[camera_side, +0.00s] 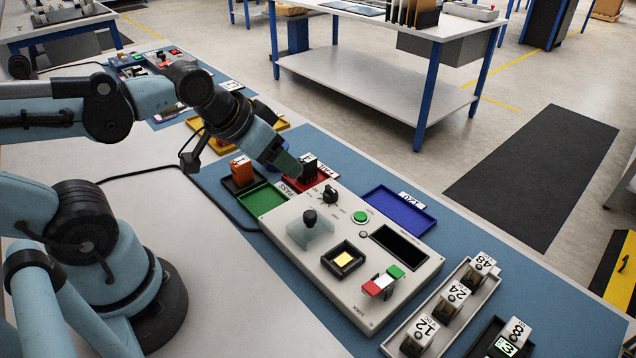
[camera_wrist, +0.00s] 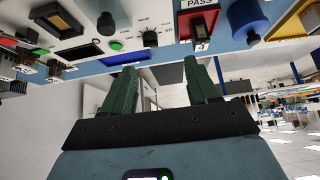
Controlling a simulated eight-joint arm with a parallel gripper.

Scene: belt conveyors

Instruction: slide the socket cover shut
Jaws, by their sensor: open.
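The grey control panel (camera_side: 290,262) lies on the blue bench mat. A square black-framed socket (camera_side: 343,259) with a yellow middle is on it. A clear cover with a black knob (camera_side: 309,217) sits beside the socket, to its upper left in the side view; the socket is uncovered. In the wrist view the black knob (camera_wrist: 106,24) and the socket (camera_wrist: 57,20) show at the upper left. My gripper (camera_wrist: 163,88) is open and empty, its green fingers apart.
The panel has a black dial (camera_side: 329,195), green button (camera_side: 360,217), dark display (camera_side: 398,245) and red-white-green rocker (camera_side: 383,281). Red tray (camera_side: 322,184), green tray (camera_side: 262,200) and blue tray (camera_side: 400,210) surround it. Numbered blocks stand in a grey rack (camera_side: 403,332) at the right.

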